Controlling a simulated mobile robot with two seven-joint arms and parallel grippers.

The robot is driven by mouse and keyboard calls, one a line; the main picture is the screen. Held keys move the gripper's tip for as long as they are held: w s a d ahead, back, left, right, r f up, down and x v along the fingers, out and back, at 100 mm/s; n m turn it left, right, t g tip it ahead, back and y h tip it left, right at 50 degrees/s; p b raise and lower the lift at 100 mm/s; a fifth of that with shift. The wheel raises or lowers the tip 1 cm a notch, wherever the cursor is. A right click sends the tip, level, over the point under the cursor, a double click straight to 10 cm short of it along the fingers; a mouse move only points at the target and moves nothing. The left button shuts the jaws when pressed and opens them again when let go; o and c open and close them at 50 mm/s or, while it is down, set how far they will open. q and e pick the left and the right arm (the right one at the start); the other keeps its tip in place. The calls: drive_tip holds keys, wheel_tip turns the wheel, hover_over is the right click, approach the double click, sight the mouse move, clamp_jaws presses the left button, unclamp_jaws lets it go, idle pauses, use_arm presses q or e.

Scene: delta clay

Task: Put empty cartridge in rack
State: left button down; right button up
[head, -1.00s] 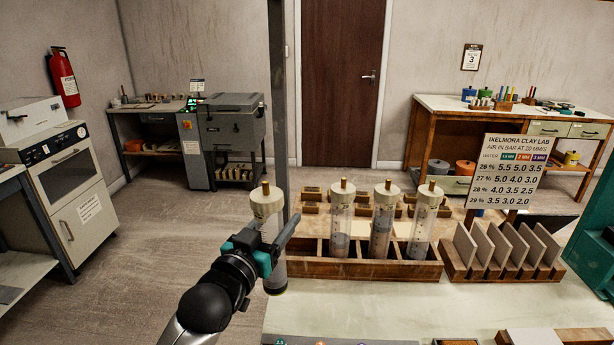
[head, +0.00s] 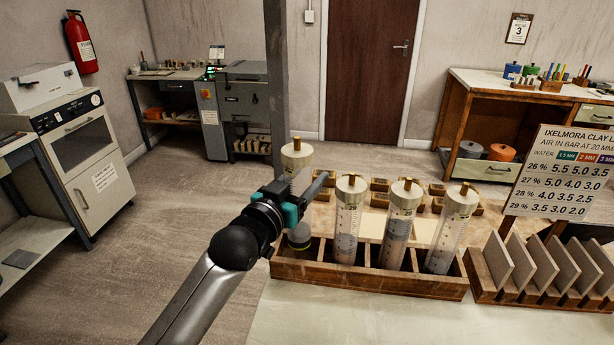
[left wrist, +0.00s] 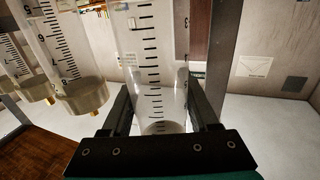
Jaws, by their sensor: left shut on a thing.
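My left gripper (head: 306,196) is shut on the empty cartridge (head: 296,157), a clear tube with a cream cap and brass tip. The cartridge is roughly upright at the left end of the wooden rack (head: 370,283). Its grey lower end shows at the leftmost compartment; I cannot tell whether it rests inside. Three other cartridges (head: 347,222) with greyish contents stand in the other compartments, leaning slightly. In the left wrist view, the held cartridge (left wrist: 158,60) is between the fingers and looks clear, with black graduations. My right gripper is not in view.
A wooden stand of upright tiles (head: 540,270) is right of the rack, with a chart sign (head: 565,172) behind it. Small wooden blocks (head: 380,198) lie behind the rack. A grey post (head: 277,80) rises behind the held cartridge. The pale worktop (head: 400,320) in front is clear.

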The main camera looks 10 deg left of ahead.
use_arm(q)
drive_tip(key=shift+f+b, duration=2.25)
drive_tip(key=shift+f, duration=0.6)
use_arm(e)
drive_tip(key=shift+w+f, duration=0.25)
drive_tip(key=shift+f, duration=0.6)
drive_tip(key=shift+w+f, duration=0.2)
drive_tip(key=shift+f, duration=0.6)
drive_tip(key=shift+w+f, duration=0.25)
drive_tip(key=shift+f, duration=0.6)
use_arm(q)
drive_tip(key=shift+p, duration=0.4)
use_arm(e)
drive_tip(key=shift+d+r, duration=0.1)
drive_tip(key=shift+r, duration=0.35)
use_arm(q)
drive_tip(key=shift+f, duration=0.15)
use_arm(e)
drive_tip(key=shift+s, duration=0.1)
use_arm(q)
drive_tip(key=shift+c, duration=0.4)
unclamp_jaws()
drive_tip(key=shift+s, duration=0.1)
drive_tip(key=p+v, duration=0.1)
drive_tip(key=v, duration=1.4)
drive_tip(key=shift+p, duration=0.3)
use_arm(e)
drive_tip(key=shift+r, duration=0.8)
